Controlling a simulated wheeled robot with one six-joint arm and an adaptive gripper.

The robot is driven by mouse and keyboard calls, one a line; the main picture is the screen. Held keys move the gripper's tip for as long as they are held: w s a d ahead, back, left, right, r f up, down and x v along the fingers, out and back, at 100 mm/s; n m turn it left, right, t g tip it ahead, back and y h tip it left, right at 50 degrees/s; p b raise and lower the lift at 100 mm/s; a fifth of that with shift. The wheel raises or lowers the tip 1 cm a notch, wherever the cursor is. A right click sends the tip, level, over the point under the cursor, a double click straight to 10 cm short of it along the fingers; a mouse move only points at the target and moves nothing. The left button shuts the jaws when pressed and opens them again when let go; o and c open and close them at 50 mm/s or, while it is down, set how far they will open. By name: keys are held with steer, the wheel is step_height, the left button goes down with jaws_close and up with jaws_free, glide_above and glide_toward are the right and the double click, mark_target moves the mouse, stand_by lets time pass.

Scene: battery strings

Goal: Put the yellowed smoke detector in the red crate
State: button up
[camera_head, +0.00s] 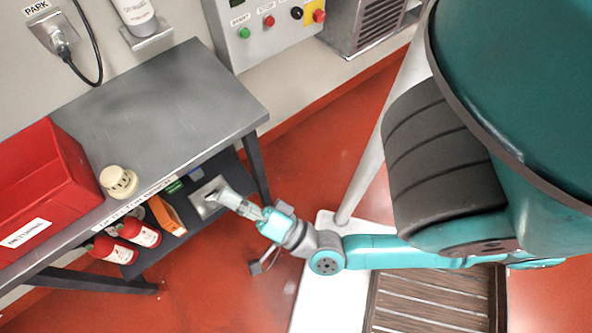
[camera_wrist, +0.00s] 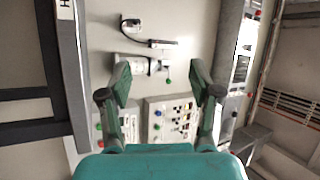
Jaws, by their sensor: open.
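The yellowed smoke detector (camera_head: 118,181) is a small round cream thing on the grey table top, near its front edge and just right of the red crate. The red crate (camera_head: 78,163) stands at the table's left end with a white label on its front; its inside is only partly seen. My gripper (camera_head: 214,196) is off the table's front edge, lower and to the right of the detector, apart from it. In the wrist view my gripper (camera_wrist: 158,80) is open, with nothing between its fingers; it faces the wall panels, and neither detector nor crate shows there.
The grey table (camera_head: 190,95) is clear behind and right of the detector. Its lower shelf holds fire extinguishers (camera_head: 140,233) and an orange box (camera_head: 167,214). A control panel (camera_head: 265,30) is on the wall. Red floor is open right of the table.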

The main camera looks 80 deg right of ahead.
steer(key=s+f+n+g+y, duration=0.2)
steer(key=s+f+n+g, duration=0.1)
steer(key=s+n, duration=0.4)
steer(key=s+a+f+n+g+y, duration=0.1)
steer(key=s+f+n+g, duration=0.2)
steer(key=s+n, duration=0.4)
steer(key=shift+a+f+n+g+y, duration=0.3)
steer(key=shift+f+n+y, duration=0.1)
steer(key=shift+n, duration=0.6)
steer(key=o, duration=0.4)
steer(key=shift+s+f+n+g, duration=0.2)
steer(key=shift+s+n+g, duration=0.1)
steer(key=shift+s, duration=0.15)
